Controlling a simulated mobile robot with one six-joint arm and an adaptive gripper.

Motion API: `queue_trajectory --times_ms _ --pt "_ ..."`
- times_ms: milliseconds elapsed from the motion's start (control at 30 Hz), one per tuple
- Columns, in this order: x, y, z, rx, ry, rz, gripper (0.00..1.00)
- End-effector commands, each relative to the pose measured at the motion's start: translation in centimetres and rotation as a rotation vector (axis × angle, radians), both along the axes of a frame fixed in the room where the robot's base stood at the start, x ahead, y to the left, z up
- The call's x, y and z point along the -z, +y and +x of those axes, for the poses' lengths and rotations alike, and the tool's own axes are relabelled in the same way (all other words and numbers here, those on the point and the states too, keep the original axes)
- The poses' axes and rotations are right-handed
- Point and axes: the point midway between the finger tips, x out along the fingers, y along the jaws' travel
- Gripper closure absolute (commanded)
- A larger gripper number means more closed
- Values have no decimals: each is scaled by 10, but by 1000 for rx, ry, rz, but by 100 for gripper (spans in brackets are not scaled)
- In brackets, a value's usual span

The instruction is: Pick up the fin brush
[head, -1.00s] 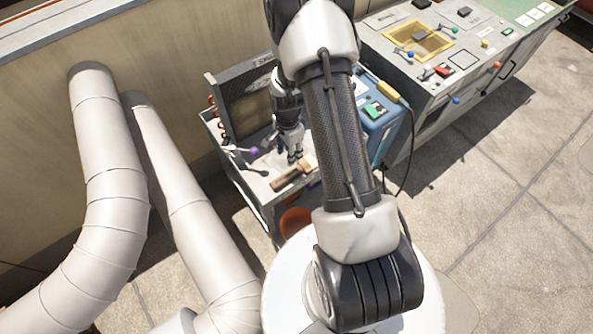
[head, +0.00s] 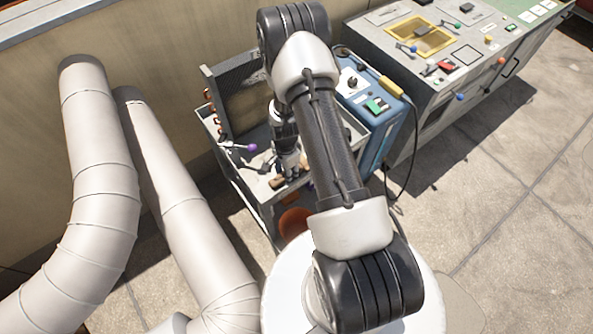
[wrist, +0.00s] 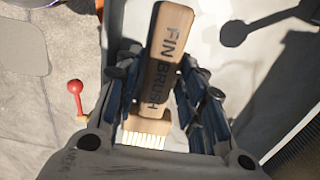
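The fin brush (wrist: 167,50) has a wooden handle lettered "FIN BRUSH" and pale bristles (wrist: 144,138). In the wrist view it lies between the two fingers of my gripper (wrist: 160,82), its handle running up the picture. The fingers are apart, one on each side of the brush, with a visible gap on the left; the right finger is close to the wood, and contact cannot be told. In the head view my gripper (head: 288,170) is down over the brush (head: 277,184), which is mostly hidden there.
The brush lies on a grey cart (head: 258,187) with an upright finned coil panel (head: 240,95) behind. A purple-knobbed lever (head: 250,147) stands left of my gripper. A blue unit (head: 382,118) is on the right. A red-knobbed lever (wrist: 76,88) shows in the wrist view.

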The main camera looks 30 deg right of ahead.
Motion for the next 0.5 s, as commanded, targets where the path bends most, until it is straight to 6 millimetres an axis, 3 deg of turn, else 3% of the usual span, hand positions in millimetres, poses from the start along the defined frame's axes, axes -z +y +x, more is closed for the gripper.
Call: queue_trajectory --times_ms 200,500 --pt "0 0 1 0 -1 0 65" --pt "0 0 0 0 -1 0 85"
